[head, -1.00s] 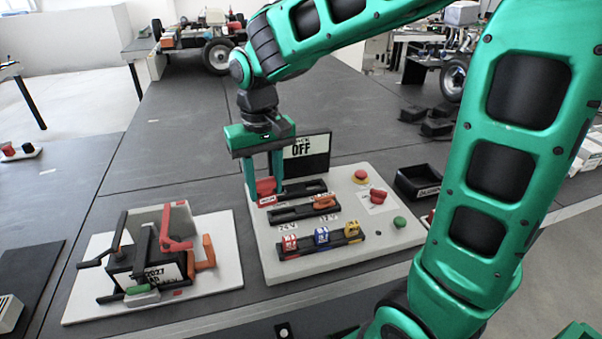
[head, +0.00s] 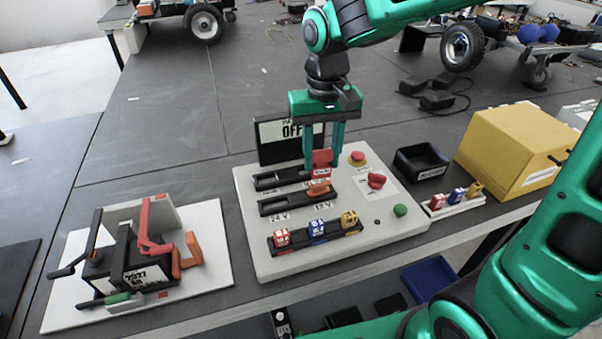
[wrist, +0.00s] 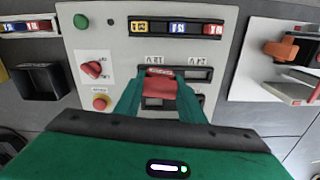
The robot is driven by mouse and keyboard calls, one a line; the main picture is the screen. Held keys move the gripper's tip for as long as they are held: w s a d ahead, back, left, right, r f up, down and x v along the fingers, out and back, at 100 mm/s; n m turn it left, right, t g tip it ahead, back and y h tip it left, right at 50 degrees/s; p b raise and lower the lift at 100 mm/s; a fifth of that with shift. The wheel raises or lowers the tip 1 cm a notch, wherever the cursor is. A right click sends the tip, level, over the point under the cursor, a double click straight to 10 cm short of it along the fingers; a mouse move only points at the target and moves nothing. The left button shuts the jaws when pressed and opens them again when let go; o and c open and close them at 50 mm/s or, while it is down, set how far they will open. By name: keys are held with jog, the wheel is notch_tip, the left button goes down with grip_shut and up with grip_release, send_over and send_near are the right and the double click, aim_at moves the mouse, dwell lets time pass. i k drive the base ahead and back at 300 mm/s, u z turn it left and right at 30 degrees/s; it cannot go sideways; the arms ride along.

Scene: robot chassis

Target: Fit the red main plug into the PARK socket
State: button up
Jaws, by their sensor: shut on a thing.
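The red main plug (head: 322,157) is between the fingers of my gripper (head: 323,160), which is shut on it. The plug is at the right end of the rear black socket strip (head: 275,181) on the pale panel; I cannot tell whether it is seated or just above. In the wrist view the red plug (wrist: 160,88) sits between the green fingers (wrist: 160,100). An orange plug (head: 318,188) is at the right end of the front strip (head: 285,203), marked 24 V and 12 V. The PARK label is not readable; the plug and fingers cover part of the rear strip.
Red, blue and yellow blocks (head: 318,229) line the panel's front. Red knobs (head: 376,180) and a green button (head: 400,210) are at its right. A lever fixture (head: 140,255) stands left, a black tray (head: 421,160) right.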

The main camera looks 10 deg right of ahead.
aim_at(272, 191)
jog(key=z, duration=0.6)
jog(key=k, duration=0.9)
jog(key=u, duration=0.8)
jog(key=i, duration=1)
jog(key=u, duration=0.05)
